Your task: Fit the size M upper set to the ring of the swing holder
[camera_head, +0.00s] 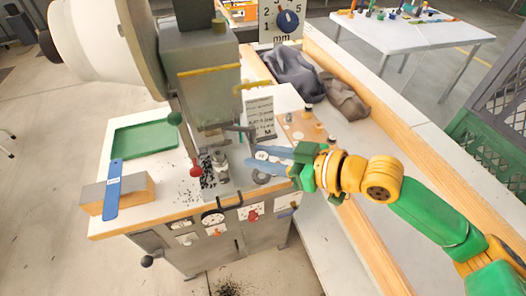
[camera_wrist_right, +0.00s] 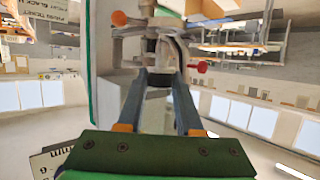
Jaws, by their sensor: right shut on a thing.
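My right gripper (camera_head: 250,158) reaches in from the right, its blue fingers level beside the press (camera_head: 208,60), above the tabletop. In the right wrist view its fingers (camera_wrist_right: 160,84) are closed on a small dark piece (camera_wrist_right: 158,78), seemingly the upper set; its size mark cannot be read. The swing holder (camera_head: 238,128) is a grey metal arm under the press head. In the wrist view metal holder parts (camera_wrist_right: 140,31) stand just beyond the fingertips. The ring is not clear, and I cannot tell whether the piece touches it. My left gripper is not in view.
A red-knobbed lever (camera_head: 195,171) and scattered black eyelets (camera_head: 207,181) are left of the fingers. A card marked M (camera_head: 260,116) stands behind. A wooden board with small parts (camera_head: 303,126) is at right.

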